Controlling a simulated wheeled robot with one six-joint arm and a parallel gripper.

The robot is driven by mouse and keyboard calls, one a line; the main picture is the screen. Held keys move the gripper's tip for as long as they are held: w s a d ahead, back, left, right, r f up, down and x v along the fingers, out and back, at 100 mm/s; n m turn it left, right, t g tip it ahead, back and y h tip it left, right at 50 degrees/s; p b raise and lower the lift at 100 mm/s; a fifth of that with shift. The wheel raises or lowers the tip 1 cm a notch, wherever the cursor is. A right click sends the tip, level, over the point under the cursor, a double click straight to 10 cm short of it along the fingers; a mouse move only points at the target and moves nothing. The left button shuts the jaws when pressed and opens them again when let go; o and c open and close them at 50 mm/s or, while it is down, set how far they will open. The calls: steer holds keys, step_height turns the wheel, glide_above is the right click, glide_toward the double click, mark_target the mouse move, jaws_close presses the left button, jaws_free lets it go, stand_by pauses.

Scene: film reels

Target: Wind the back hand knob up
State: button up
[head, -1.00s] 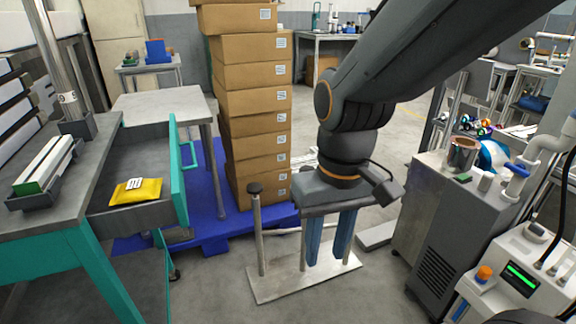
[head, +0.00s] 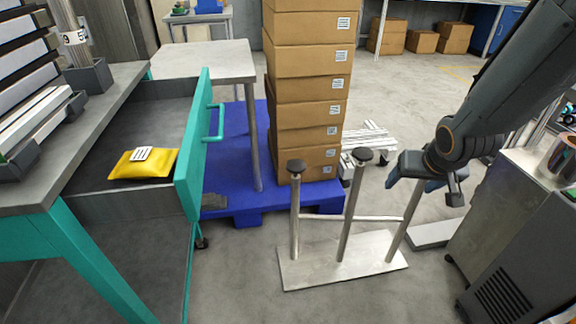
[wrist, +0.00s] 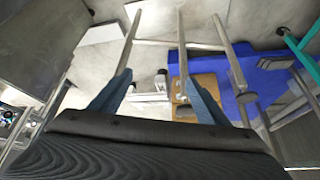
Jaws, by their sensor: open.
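A metal stand with a flat base plate (head: 300,272) and upright posts is on the floor in the head view. Two posts carry dark round knobs, a left knob (head: 295,167) and a middle knob (head: 363,156). A third, right post (head: 404,228) rises toward my gripper (head: 415,183), which hides its top. My gripper is open, its blue fingers apart. In the wrist view the fingers spread wide around the middle (wrist: 158,78); one post runs behind the left finger, and another ends beside the right finger. I cannot tell whether they touch.
A cardboard box stack (head: 305,95) stands on a blue pallet (head: 232,200) behind the stand. An open teal-fronted drawer (head: 193,150) holding a yellow packet (head: 143,165) is left. A grey cabinet (head: 520,245) is right. Floor before the stand is clear.

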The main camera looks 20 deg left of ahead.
mark_target(303, 170)
steer(key=w+a+f+t+y+b, duration=0.25)
steer(key=w+a+f, duration=0.45)
steer(key=f, duration=0.4)
steer(key=a+f+n+y+b, duration=0.2)
steer(key=a+f+y+b, duration=0.2)
steer(key=a+f+y, duration=0.45)
steer(key=a+r+n+y, duration=0.1)
steer(key=a+r+n, duration=0.1)
steer(key=a, duration=0.2)
steer(key=a+r+n+y+p, duration=0.1)
steer(key=a+r+n, duration=0.2)
steer(key=a, duration=0.2)
steer(key=w+a+r+n+y+p, duration=0.1)
steer(key=a+r+n, duration=0.2)
steer(key=a, duration=0.1)
steer(key=shift+a+r+g+y, duration=0.2)
steer(key=shift+a+g+y, duration=0.05)
steer(key=shift+a+y, duration=0.15)
steer(key=shift+w+a+r+n, duration=0.1)
steer(key=shift+a+r+n, duration=0.1)
steer(key=shift+n, duration=0.1)
steer(key=b+x, duration=0.1)
steer(key=x, duration=0.6)
steer(key=shift+w+a+b, duration=0.15)
steer(key=shift+a+b, duration=0.05)
steer(key=shift+b, duration=0.15)
steer(key=c, duration=1)
